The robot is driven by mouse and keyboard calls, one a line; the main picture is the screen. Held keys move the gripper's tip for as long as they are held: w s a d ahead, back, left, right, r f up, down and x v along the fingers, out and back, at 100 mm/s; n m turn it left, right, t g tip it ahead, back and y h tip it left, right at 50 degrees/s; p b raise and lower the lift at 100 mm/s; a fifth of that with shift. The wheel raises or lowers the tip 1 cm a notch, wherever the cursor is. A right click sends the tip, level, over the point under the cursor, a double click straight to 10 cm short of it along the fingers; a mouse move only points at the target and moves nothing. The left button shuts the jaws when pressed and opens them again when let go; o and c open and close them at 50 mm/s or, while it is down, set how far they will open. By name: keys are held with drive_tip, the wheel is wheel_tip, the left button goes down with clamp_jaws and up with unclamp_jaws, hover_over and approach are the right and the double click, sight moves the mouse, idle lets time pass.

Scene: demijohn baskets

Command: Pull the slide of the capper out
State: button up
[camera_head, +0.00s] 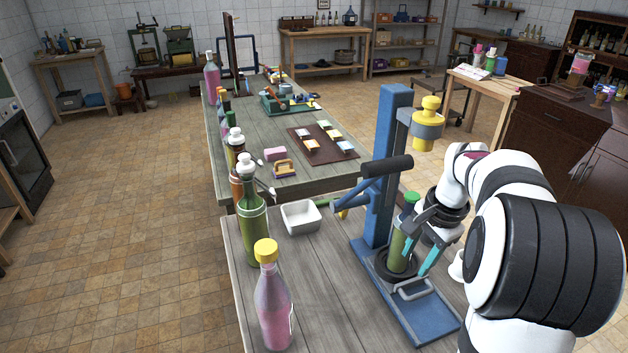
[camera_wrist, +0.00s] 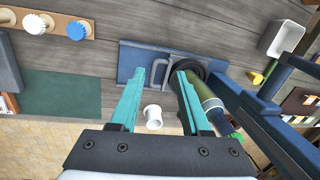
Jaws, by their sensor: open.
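The capper is a blue stand with a tall column (camera_head: 392,150), a yellow-topped head (camera_head: 428,125) and a black-gripped lever (camera_head: 388,166). Its slide has a grey loop handle (camera_head: 412,292) at the front of a black round seat (camera_head: 381,266), over the blue base plate (camera_head: 432,318). A green bottle (camera_head: 397,250) with a green cap stands upright on the seat; it also shows in the wrist view (camera_wrist: 206,93). My gripper (camera_wrist: 171,66) is open, with teal fingers pointing down at the handle. Whether the fingers touch the handle I cannot tell.
A white bin (camera_head: 301,217), a pink bottle with a yellow cap (camera_head: 273,305) and a green bottle (camera_head: 252,228) stand left of the capper. In the wrist view, a white cup (camera_wrist: 152,117) lies between my fingers, and a peg rack (camera_wrist: 50,24) is at upper left.

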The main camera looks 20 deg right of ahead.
drive_tip(key=m, duration=0.2)
approach(418, 295)
drive_tip(key=f, duration=0.2)
drive_tip(key=w+f, duration=0.1)
drive_tip(key=f, duration=0.4)
drive_tip(key=shift+w+f, duration=0.2)
drive_tip(key=shift+f, duration=0.2)
drive_tip(key=shift+a, duration=0.1)
clamp_jaws()
idle(0.5)
